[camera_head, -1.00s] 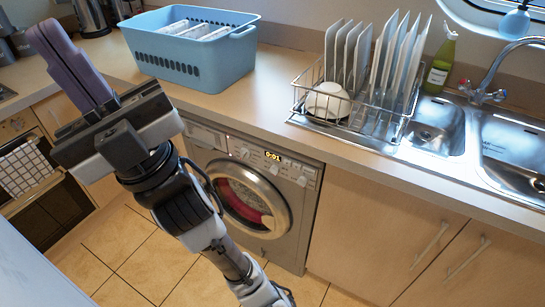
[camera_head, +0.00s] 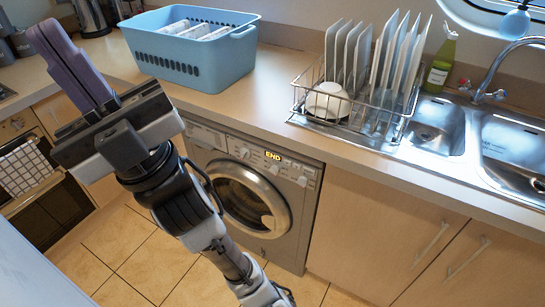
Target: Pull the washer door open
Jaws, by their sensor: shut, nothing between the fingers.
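The silver washer (camera_head: 292,210) stands under the counter, and its display reads END. Its round door (camera_head: 248,198) has a chrome rim and dark glass and looks closed. My arm hides part of the door's left side and the lower left of the washer. My gripper (camera_head: 70,65) is raised at the upper left, nearer the camera than the washer and well apart from the door. Its purple fingers are together, with nothing between them.
A blue basket (camera_head: 190,52) with white items stands on the wooden counter (camera_head: 262,105). A dish rack (camera_head: 355,110) with plates and a bowl sits by the steel sink (camera_head: 512,150). An oven with a checked towel (camera_head: 24,170) is at the left. Tiled floor (camera_head: 130,250) lies in front.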

